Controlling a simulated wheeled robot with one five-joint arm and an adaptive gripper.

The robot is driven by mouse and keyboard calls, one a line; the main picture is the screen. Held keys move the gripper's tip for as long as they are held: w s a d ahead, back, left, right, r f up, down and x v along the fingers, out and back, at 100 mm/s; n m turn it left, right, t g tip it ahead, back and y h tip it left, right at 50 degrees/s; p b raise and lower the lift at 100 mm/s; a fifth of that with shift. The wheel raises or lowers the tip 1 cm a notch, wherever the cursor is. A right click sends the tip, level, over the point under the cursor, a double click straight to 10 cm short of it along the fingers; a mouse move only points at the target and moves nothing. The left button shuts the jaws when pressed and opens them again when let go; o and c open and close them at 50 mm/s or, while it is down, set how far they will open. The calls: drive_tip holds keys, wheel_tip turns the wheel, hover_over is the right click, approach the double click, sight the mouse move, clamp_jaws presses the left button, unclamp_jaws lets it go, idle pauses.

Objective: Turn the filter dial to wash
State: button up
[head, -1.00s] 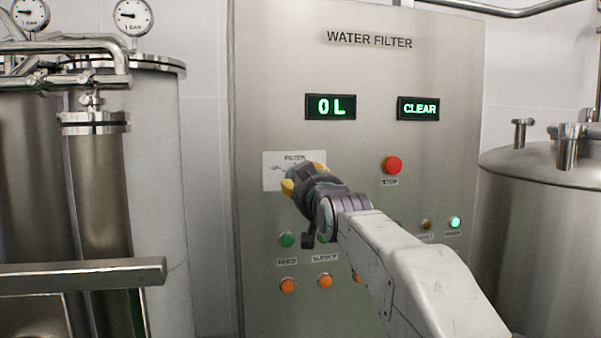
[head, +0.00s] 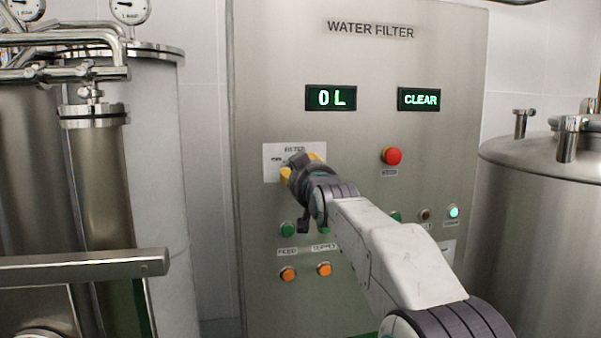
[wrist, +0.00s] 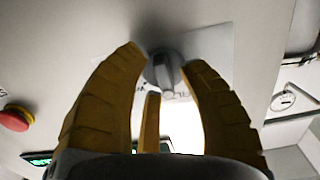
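The filter dial (wrist: 166,70) is a grey knob on a pale label plate, seen in the wrist view between the tips of my yellow fingers. My gripper (wrist: 164,58) is spread, with one fingertip close on each side of the knob. I cannot tell whether they touch it. A third yellow finger shows below the knob. In the head view, my gripper (head: 303,168) is up against the white filter plate (head: 274,152) and hides the dial. The wash mark and the dial's setting cannot be read.
The steel water filter panel (head: 265,60) carries displays reading "0 L" (head: 331,98) and "CLEAR" (head: 419,99). A red stop button (head: 391,156) is right of my gripper. Green and orange buttons (head: 288,274) sit below. Steel tanks flank the panel.

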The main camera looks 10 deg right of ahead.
clamp_jaws()
drive_tip(key=shift+f+m+b, duration=0.1)
drive_tip(key=shift+m+b, duration=0.2)
drive_tip(key=shift+b, duration=0.05)
drive_tip(key=shift+a+m+b, duration=0.15)
drive_tip(key=shift+m+b, duration=1.5)
drive_tip(key=shift+m, duration=3.95)
drive_tip(key=shift+o, duration=1.2)
unclamp_jaws()
